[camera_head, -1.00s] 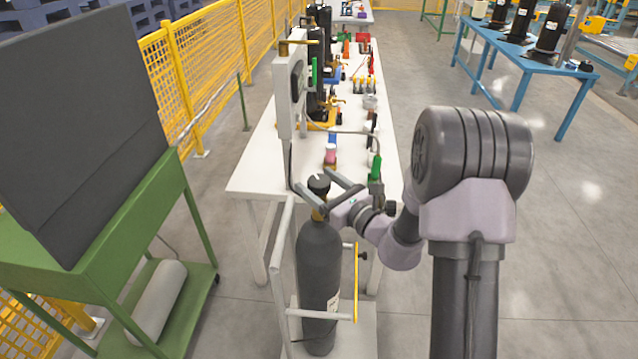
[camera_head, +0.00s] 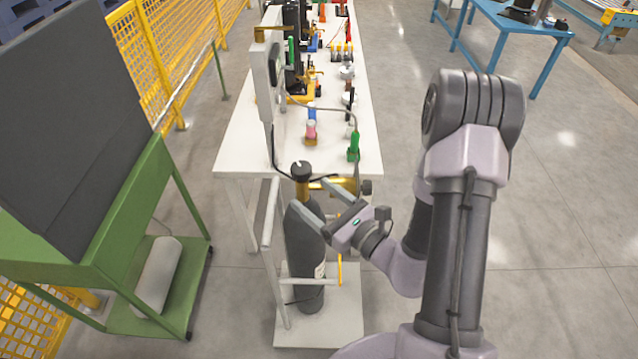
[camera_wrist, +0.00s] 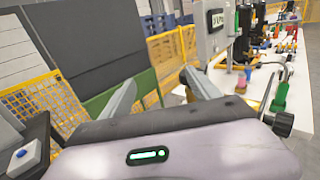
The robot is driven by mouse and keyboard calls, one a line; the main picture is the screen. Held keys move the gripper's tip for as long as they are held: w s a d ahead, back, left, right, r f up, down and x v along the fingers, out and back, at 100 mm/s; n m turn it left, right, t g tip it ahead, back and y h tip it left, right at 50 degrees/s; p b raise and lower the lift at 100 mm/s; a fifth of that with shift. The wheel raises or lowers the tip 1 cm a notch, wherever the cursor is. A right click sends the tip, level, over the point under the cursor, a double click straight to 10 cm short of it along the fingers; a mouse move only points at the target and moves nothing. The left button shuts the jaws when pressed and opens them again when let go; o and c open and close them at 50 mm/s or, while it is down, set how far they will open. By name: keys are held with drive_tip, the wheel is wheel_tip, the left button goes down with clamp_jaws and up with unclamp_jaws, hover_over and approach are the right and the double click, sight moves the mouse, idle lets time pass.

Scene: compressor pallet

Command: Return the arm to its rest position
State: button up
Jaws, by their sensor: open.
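My gripper (camera_head: 310,196) is open, with its two fingers spread and pointing left in the head view. In the wrist view the fingers (camera_wrist: 158,78) have nothing between them; green bench and yellow fence show behind. My arm (camera_head: 460,240) is bent, its elbow high at right. In the head view the fingertips overlap the dark gas cylinder (camera_head: 304,262), near its brass neck and black knob (camera_head: 300,170). The cylinder stands upright on a white trolley (camera_head: 340,320).
A white table (camera_head: 235,150) with valves, fittings and a grey panel (camera_head: 268,80) stands beyond the cylinder. A green bench (camera_head: 110,235) with a dark board (camera_head: 70,130) is at left, before a yellow fence (camera_head: 150,70). The floor (camera_head: 560,210) at right is open.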

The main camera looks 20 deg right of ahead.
drive_tip(key=shift+s+p, duration=0.6)
drive_tip(key=shift+s, duration=0.4)
